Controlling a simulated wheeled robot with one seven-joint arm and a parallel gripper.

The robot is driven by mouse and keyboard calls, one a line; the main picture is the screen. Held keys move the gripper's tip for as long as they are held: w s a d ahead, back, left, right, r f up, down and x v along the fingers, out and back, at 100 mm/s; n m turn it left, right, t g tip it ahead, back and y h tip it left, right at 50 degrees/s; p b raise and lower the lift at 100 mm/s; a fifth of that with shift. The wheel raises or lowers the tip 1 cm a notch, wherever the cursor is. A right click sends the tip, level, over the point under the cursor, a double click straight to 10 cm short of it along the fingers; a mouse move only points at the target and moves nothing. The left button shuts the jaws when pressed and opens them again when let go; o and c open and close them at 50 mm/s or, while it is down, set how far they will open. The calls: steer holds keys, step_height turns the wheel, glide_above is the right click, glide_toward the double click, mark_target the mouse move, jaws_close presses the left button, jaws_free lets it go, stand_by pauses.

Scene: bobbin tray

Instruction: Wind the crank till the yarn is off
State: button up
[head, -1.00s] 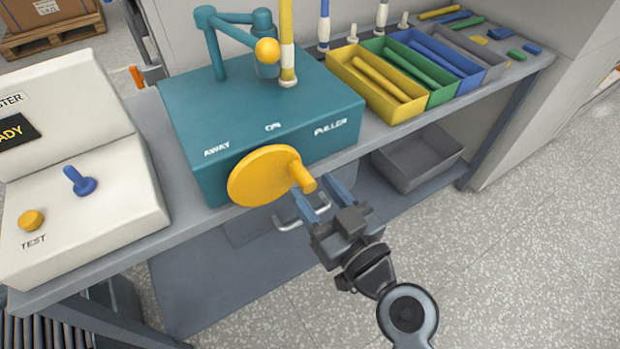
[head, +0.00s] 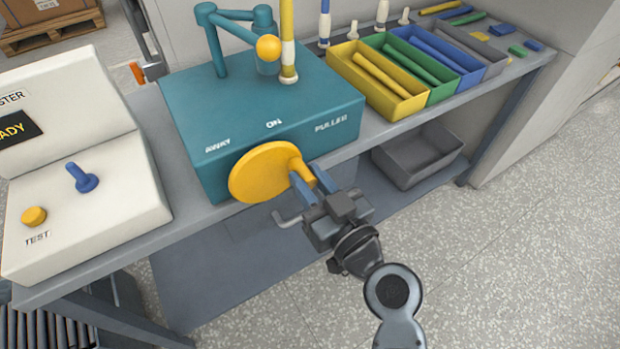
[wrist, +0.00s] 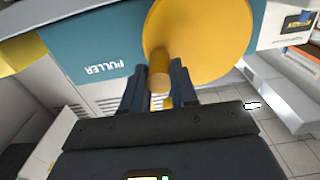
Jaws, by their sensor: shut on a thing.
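The teal puller box (head: 250,115) stands on the bench, marked AWAY, ON and PULLER. Its yellow crank disc (head: 262,172) is on the front face, with a yellow crank handle (head: 301,170) sticking out at the right; the handle also shows in the wrist view (wrist: 159,74). My gripper (head: 308,188) is shut on the crank handle, one blue finger on each side. A white bobbin (head: 288,60) with yellow yarn (head: 286,22) stands on top of the box; its upper end is cut off by the frame. A teal bracket (head: 216,45) and yellow ball (head: 268,48) are beside it.
A white tester (head: 95,215) with a blue lever (head: 82,178) and yellow button (head: 33,217) stands at left. Yellow (head: 372,110), green (head: 440,90) and blue (head: 468,72) bins are at right. A grey bin (head: 418,160) sits on the lower shelf.

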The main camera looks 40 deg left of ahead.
jaws_close()
steer(key=shift+f, duration=0.2)
